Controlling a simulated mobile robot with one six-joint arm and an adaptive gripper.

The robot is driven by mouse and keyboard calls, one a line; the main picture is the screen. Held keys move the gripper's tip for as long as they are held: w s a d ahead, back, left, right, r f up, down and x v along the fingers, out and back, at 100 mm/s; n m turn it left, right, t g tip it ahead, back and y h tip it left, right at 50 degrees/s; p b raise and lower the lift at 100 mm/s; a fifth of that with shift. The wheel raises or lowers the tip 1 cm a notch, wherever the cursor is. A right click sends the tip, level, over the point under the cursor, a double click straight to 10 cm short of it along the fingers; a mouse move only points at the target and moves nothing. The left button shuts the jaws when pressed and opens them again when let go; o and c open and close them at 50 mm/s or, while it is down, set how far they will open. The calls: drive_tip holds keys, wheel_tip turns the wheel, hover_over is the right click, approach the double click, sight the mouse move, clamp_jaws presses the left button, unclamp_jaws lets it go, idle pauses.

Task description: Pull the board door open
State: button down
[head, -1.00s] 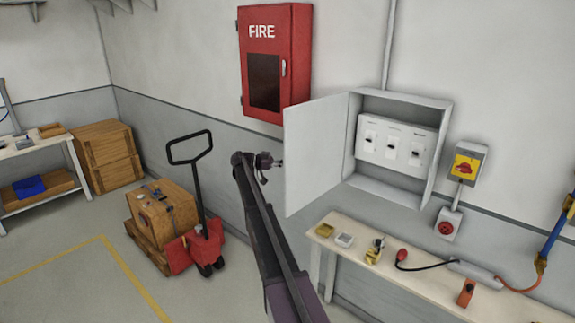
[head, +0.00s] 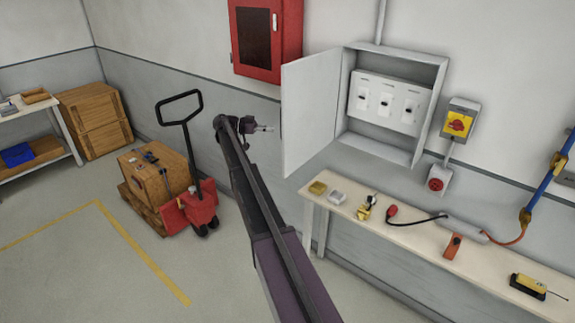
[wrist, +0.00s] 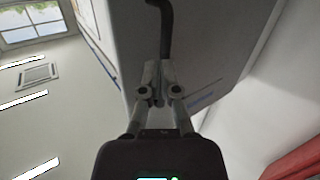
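The pale grey board door (head: 311,112) stands swung wide open to the left of the wall board (head: 435,95), with its inner face showing in the head view. My gripper (head: 268,128) is just left of the door's free edge, on the outer side. In the wrist view the door's outer face (wrist: 215,45) fills the upper middle. A dark bent handle (wrist: 166,25) runs down to between my fingertips (wrist: 160,75), which are close together and appear shut on it. The handle is not visible in the head view.
A red fire cabinet (head: 290,35) hangs above my gripper. A bench (head: 400,237) with small tools stands below the board. A red pallet truck (head: 201,205) with a crate (head: 150,175) is at left.

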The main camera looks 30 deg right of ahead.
drive_tip(key=s+a+f+n+t+y+b, duration=0.6)
drive_tip(key=s+a+f+n, duration=0.65)
drive_tip(key=s+a, duration=0.5)
drive_tip(key=s+a+f+n+t+y+b, duration=0.4)
drive_tip(key=s+a+f+n+y, duration=0.3)
drive_tip(key=s+a+f+n, duration=0.85)
drive_tip(key=w+d+r+m+t+h+b, duration=0.1)
drive_tip(key=w+d+r+m+t+h, duration=0.25)
drive_tip(key=w+d, duration=0.45)
drive_tip(key=w+d+r+m+t+h+b, duration=0.1)
drive_tip(key=w+d+r+m+t+h, duration=0.3)
drive_tip(key=d, duration=0.7)
drive_tip(key=w+d+r+m+t+h, duration=0.1)
drive_tip(key=w+d+r+m+t, duration=0.3)
drive_tip(key=d, duration=0.6)
drive_tip(key=w+d+r+n+t+y+b, duration=0.2)
drive_tip(key=d+r+n+t+y, duration=0.25)
drive_tip(key=d+r+t, duration=0.3)
drive_tip(key=s+d+f+n+g+y+b, duration=0.1)
drive_tip(key=s+d+f+n+y, duration=0.2)
drive_tip(key=y, duration=0.6)
drive_tip(key=s+f+n, duration=0.2)
drive_tip(key=s+n, duration=0.1)
drive_tip(key=shift+d+b, duration=0.3)
drive_tip(key=shift+d, duration=0.1)
